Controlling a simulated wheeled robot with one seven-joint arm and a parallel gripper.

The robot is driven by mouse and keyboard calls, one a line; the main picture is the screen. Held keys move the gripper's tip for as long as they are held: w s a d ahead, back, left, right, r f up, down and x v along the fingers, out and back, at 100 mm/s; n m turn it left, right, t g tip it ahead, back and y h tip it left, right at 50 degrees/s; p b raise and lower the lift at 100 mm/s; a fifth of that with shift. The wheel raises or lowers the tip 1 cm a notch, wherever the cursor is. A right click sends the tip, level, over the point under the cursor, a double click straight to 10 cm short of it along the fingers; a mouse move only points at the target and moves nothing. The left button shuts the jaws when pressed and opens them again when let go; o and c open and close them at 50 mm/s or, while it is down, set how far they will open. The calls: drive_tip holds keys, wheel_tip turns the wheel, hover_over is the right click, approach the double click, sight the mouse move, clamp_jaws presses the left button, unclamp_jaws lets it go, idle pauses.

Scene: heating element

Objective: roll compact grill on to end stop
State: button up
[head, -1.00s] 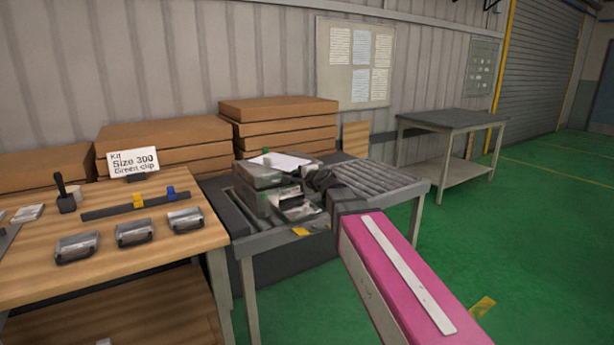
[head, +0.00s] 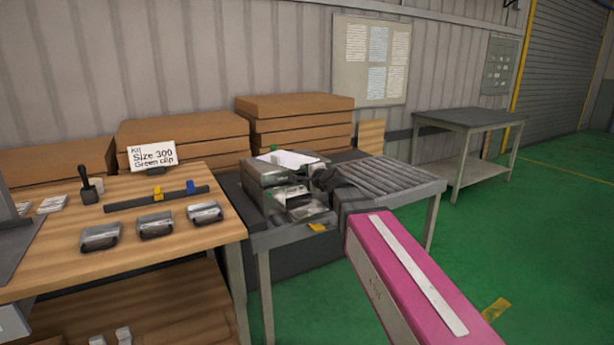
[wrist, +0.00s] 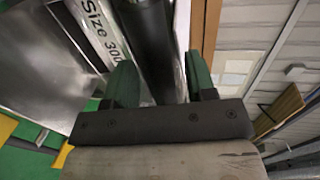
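The compact grill (head: 268,172) is a boxy grey metal unit with a white sheet (head: 290,158) on top. It stands at the left part of the roller conveyor (head: 390,176). My gripper (wrist: 164,88) is at the grill's right side, with its two green fingers on either side of a dark round bar, which looks like the grill's handle. The fingers appear shut on it, though a pale strip shows beside the right finger. A "Size 300" label (wrist: 98,28) shows close by in the wrist view. The end stop cannot be made out clearly.
A wooden bench (head: 60,265) at left holds several metal parts, a clip rail (head: 150,199) and a "Size 300 Green clip" sign (head: 152,156). Stacked cardboard boxes (head: 295,125) stand behind.

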drive_tip(key=shift+s, duration=0.1)
drive_tip(key=v, duration=1)
drive_tip(key=shift+s+d, duration=0.2)
drive_tip(key=s+d+f+n+g+h, duration=0.3)
drive_tip(key=d+f, duration=0.4)
drive_tip(key=f, duration=0.4)
drive_tip(key=s+d+f+n+g+h, duration=0.3)
drive_tip(key=s+d+f+n+g, duration=0.1)
drive_tip(key=f, duration=0.8)
drive_tip(key=s+d+f+n+g+h, duration=0.2)
drive_tip(key=s+d+f+n+g, duration=0.2)
drive_tip(key=d+f, duration=0.7)
drive_tip(key=shift+s+f+g+h, duration=0.4)
drive_tip(key=shift+s+f+g, duration=0.3)
drive_tip(key=shift+s+g, duration=0.4)
drive_tip(key=shift+s, duration=0.1)
